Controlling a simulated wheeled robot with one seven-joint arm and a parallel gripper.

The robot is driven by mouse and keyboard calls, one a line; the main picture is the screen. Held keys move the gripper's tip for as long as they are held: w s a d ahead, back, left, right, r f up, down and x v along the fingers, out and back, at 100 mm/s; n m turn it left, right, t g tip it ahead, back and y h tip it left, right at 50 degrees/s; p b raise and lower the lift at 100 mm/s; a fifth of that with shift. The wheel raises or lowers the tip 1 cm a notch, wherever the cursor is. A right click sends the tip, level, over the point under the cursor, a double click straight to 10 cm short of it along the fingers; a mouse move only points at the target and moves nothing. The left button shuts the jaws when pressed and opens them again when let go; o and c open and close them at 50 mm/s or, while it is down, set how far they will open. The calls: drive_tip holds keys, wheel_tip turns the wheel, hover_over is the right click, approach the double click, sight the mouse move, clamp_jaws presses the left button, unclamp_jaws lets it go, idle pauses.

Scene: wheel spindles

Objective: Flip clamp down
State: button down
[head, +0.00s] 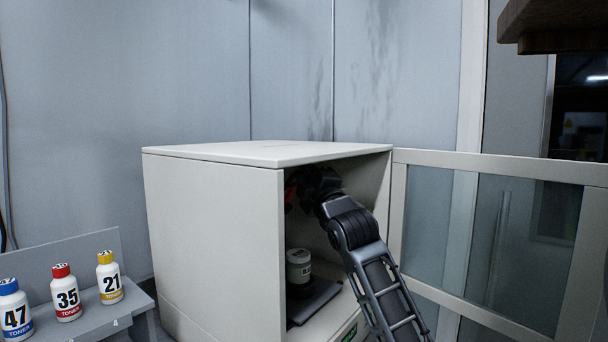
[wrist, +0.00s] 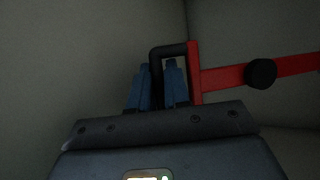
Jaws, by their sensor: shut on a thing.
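The clamp shows in the wrist view as a red bar (wrist: 232,76) with a black round knob (wrist: 260,73) and a black loop-shaped handle (wrist: 168,49). In the head view a small red part of the clamp (head: 290,194) shows inside the cabinet, high up near the left wall. My gripper (wrist: 157,85) has its blue fingers at the black loop, shut on the handle beside the red bar's upright end. In the head view my arm reaches in through the cabinet's open front, and the fingertips are hidden.
The white cabinet (head: 215,210) has its glass door (head: 500,240) swung open to the right. Inside, a white jar (head: 298,265) stands on a dark plate (head: 315,300) below my wrist. Toner bottles (head: 67,294) stand on a grey shelf at left. A brown overhang (head: 555,25) is at top right.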

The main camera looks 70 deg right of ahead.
drive_tip(key=s+a+f+m+h+b, duration=0.1)
drive_tip(key=s+f+b, duration=0.3)
drive_tip(key=f+b, duration=0.4)
drive_tip(key=s+a+f+m+h+b, duration=0.1)
drive_tip(key=s+f+m+h+b, duration=0.2)
drive_tip(key=f+b, duration=0.6)
drive_tip(key=shift+s+f+t+h+b, duration=0.4)
drive_tip(key=shift+s+b, duration=0.45)
drive_tip(key=shift+b, duration=2.7)
drive_tip(key=shift+a, duration=0.1)
drive_tip(key=c, duration=1.4)
unclamp_jaws()
drive_tip(key=shift+c, duration=0.2)
drive_tip(key=b+v, duration=0.3)
drive_tip(key=v, duration=0.5)
